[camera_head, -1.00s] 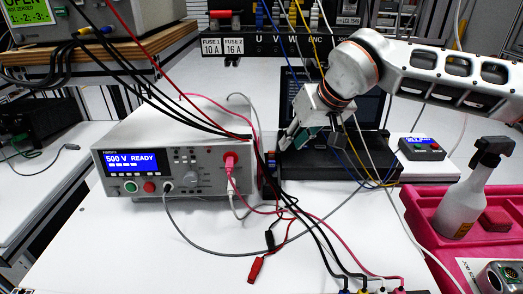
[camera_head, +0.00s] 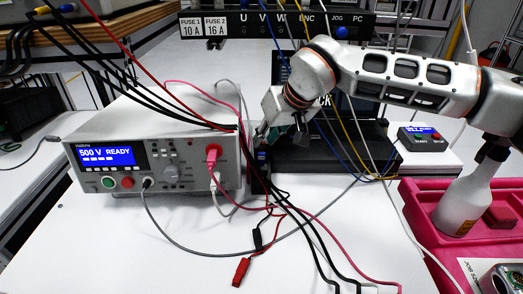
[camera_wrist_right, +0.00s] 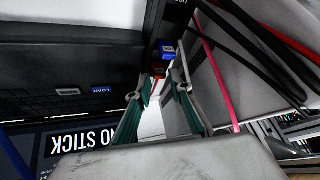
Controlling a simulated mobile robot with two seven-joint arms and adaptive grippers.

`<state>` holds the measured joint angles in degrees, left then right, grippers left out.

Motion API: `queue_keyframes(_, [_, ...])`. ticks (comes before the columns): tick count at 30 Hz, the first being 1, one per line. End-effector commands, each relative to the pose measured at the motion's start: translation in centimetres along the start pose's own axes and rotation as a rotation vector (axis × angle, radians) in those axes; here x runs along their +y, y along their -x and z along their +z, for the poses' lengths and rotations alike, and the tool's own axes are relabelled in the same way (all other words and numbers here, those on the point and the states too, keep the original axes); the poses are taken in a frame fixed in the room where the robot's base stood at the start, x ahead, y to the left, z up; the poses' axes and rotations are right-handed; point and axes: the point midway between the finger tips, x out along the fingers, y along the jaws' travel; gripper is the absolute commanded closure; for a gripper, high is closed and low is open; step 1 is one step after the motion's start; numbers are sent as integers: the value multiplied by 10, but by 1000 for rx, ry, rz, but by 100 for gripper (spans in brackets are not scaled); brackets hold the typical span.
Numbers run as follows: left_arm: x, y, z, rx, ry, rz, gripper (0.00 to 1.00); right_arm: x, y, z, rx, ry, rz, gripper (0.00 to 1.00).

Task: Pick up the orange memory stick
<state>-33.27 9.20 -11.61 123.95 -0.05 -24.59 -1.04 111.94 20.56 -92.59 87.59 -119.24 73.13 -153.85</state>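The orange memory stick (camera_wrist_right: 158,72) shows as a small orange block just beyond my right fingertips in the right wrist view. A blue block (camera_wrist_right: 168,48) is right behind it. My right gripper (camera_wrist_right: 162,84) is open, with a green-padded finger on either side of a clear gap. The orange block lies roughly in line with that gap, and I cannot tell whether the tips touch it. In the head view my right gripper (camera_head: 263,138) points down between the grey tester and the black laptop. The orange stick cannot be made out clearly there. My left gripper is out of view.
The grey tester (camera_head: 190,175) stands close on the left of the gripper, the black laptop (camera_head: 320,155) on its right. Black cables (camera_head: 283,205) and a pink cable (camera_head: 320,215) run close by. A pink tray (camera_head: 425,230) holds a spray bottle (camera_head: 465,200).

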Motion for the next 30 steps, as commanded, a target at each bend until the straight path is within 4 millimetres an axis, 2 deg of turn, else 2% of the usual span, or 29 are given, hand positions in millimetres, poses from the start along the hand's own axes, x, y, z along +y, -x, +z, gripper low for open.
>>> queue_keyframes(1, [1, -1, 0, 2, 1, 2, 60, 0, -12, 3, -6, -3, -3, 79])
queue_keyframes(4, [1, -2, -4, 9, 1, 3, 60, 1, -18, 1, -3, -3, -1, 79])
queue_keyframes(10, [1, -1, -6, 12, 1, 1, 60, 0, -15, 0, 0, -1, 0, 79])
queue_keyframes(12, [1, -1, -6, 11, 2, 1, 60, 0, -15, 0, 0, -1, 0, 94])
queue_keyframes(24, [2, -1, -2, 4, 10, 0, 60, 0, -15, 0, -1, -1, 0, 94])
queue_keyframes(30, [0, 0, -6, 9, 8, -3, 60, -2, -4, -7, 3, 0, 1, 97])
